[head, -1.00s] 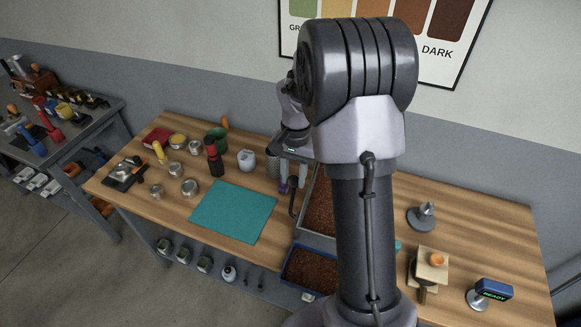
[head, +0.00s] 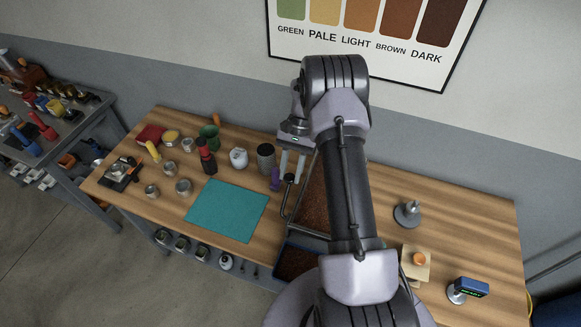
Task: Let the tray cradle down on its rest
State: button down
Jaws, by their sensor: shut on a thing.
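My gripper (head: 291,175) hangs just left of my arm, its two pale fingers pointing down. It is shut on the dark knob (head: 288,179) at the top of a thin grey bar, which looks like the tray cradle's handle. The bar of the tray cradle (head: 284,208) runs down and bends right along the near side of a long tray of brown beans (head: 314,203). My arm covers the right side of the tray. The cradle's rest is hidden, and I cannot tell whether the cradle touches it.
A blue-rimmed bin of dark beans (head: 283,262) is in front, partly covered. A purple object (head: 275,181) and a dark canister (head: 265,158) stand close left of my gripper. A teal mat (head: 227,210) lies left. A metal stand (head: 407,213) is right, with bare wood around it.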

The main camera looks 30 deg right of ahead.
jog(key=shift+w+d+f+g+y, duration=0.25)
jog(key=shift+d+f+g+y, duration=0.15)
jog(key=shift+y, duration=0.1)
jog(key=shift+f, duration=0.1)
dwell(0.3)
jog(key=c, duration=1.4)
grip_release()
jog(key=o, duration=0.4)
jog(key=shift+w+d+f, duration=0.1)
jog(key=shift+c, duration=0.2)
jog(key=p+v, duration=0.2)
jog(key=v, duration=1)
